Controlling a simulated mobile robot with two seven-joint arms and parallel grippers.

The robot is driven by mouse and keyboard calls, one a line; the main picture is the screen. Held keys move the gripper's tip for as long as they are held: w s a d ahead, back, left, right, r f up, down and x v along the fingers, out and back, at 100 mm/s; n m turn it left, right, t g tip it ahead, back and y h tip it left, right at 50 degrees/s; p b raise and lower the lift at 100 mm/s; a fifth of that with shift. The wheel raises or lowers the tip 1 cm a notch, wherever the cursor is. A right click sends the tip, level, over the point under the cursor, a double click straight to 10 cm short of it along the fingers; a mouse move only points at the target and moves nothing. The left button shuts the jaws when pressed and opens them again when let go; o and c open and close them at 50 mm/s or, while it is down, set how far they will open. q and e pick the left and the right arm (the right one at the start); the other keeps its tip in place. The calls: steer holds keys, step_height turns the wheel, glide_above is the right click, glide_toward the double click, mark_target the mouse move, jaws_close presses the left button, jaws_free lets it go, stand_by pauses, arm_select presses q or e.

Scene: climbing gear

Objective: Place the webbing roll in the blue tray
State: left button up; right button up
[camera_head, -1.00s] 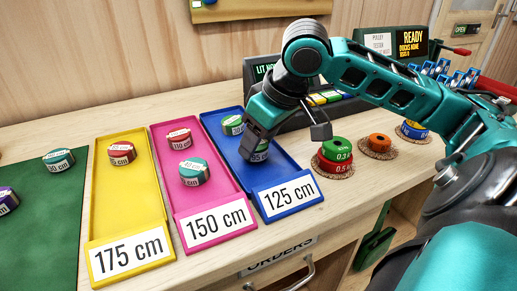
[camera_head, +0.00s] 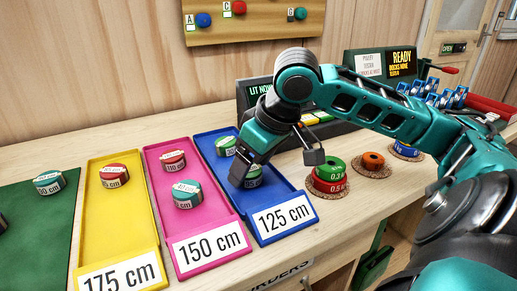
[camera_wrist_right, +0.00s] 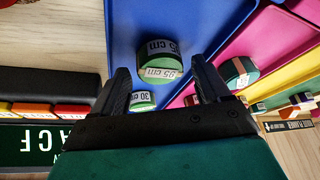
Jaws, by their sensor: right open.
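The blue tray (camera_head: 275,190), labelled 125 cm, lies on the counter. A green webbing roll (camera_head: 253,181) with a pale label sits in it, partly hidden by my right gripper (camera_head: 276,166). In the right wrist view this roll (camera_wrist_right: 160,62) reads 95 cm and shows between the spread fingertips, apart from both. A second green roll (camera_head: 225,146) lies at the tray's far end. It also shows in the wrist view (camera_wrist_right: 142,101), near one finger. My right gripper is open and empty over the tray. My left gripper is out of view.
To the left are a pink tray (camera_head: 200,225) with two rolls, a yellow tray (camera_head: 127,220) with one, and a green mat (camera_head: 40,245). Stacked green and red discs (camera_head: 329,176) stand close on the right. A dark console (camera_head: 255,92) stands behind.

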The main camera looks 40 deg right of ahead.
steer(key=p+v, duration=0.1)
steer(key=v, duration=1.1)
